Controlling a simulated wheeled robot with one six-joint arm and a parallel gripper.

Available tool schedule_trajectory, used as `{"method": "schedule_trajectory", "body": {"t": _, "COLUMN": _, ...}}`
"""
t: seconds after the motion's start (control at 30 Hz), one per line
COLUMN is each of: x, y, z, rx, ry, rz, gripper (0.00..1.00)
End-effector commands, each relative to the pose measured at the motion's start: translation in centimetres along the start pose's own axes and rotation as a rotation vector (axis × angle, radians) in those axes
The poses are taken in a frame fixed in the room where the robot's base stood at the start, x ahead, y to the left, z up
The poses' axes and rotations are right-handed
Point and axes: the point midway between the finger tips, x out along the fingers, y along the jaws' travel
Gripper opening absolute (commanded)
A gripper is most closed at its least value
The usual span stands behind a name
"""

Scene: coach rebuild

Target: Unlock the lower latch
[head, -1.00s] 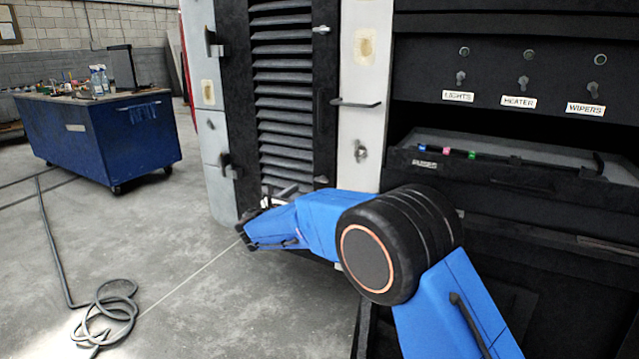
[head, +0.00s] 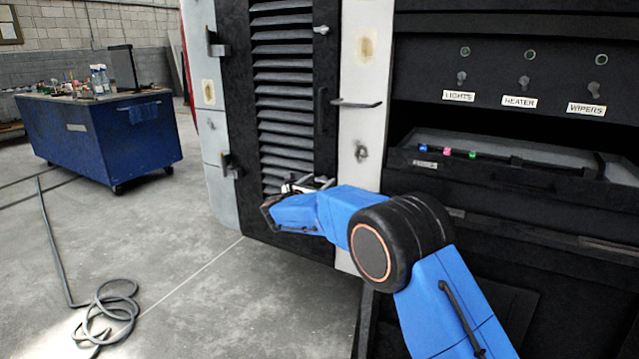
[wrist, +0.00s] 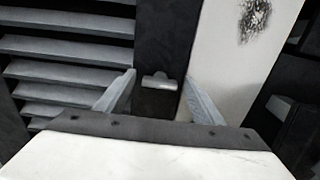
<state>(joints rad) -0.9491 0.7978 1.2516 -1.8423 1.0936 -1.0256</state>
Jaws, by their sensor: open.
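The lower latch (wrist: 160,82) is a small silver piece on the dark frame of the louvred door (head: 284,110). In the wrist view it lies between my fingertips, a little beyond them; contact cannot be told. My gripper (wrist: 160,85) is open, one finger on each side of the latch, with nothing held. In the head view my gripper (head: 310,184) is at the door's lower right, and it largely hides the latch. The upper latch (head: 321,30) is a similar silver piece near the door's top right, lying roughly sideways.
A pale post (head: 363,100) with a bar handle (head: 356,103) stands right of the door. Further right is a dark panel with switches and an open tray (head: 500,165). A blue workbench (head: 100,140) and a coiled hose (head: 105,310) are at left; floor between is clear.

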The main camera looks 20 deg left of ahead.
Motion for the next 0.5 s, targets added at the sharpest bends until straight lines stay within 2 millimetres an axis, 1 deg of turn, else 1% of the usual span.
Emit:
{"method": "schedule_trajectory", "body": {"t": 0.03, "x": -0.01, "y": 0.00, "z": 0.00, "rx": 0.000, "ry": 0.000, "rz": 0.000, "gripper": 0.62}}
{"method": "schedule_trajectory", "body": {"t": 0.07, "x": -0.01, "y": 0.00, "z": 0.00, "rx": 0.000, "ry": 0.000, "rz": 0.000, "gripper": 0.59}}
{"method": "schedule_trajectory", "body": {"t": 0.1, "x": -0.02, "y": 0.00, "z": 0.00, "rx": 0.000, "ry": 0.000, "rz": 0.000, "gripper": 0.50}}
{"method": "schedule_trajectory", "body": {"t": 0.17, "x": -0.02, "y": 0.00, "z": 0.00, "rx": 0.000, "ry": 0.000, "rz": 0.000, "gripper": 0.35}}
{"method": "schedule_trajectory", "body": {"t": 0.2, "x": -0.02, "y": 0.00, "z": 0.00, "rx": 0.000, "ry": 0.000, "rz": 0.000, "gripper": 0.26}}
{"method": "schedule_trajectory", "body": {"t": 0.23, "x": -0.02, "y": 0.00, "z": 0.00, "rx": 0.000, "ry": 0.000, "rz": 0.000, "gripper": 0.20}}
{"method": "schedule_trajectory", "body": {"t": 0.5, "x": -0.03, "y": -0.01, "z": -0.01, "rx": 0.016, "ry": 0.000, "rz": 0.000, "gripper": 0.21}}
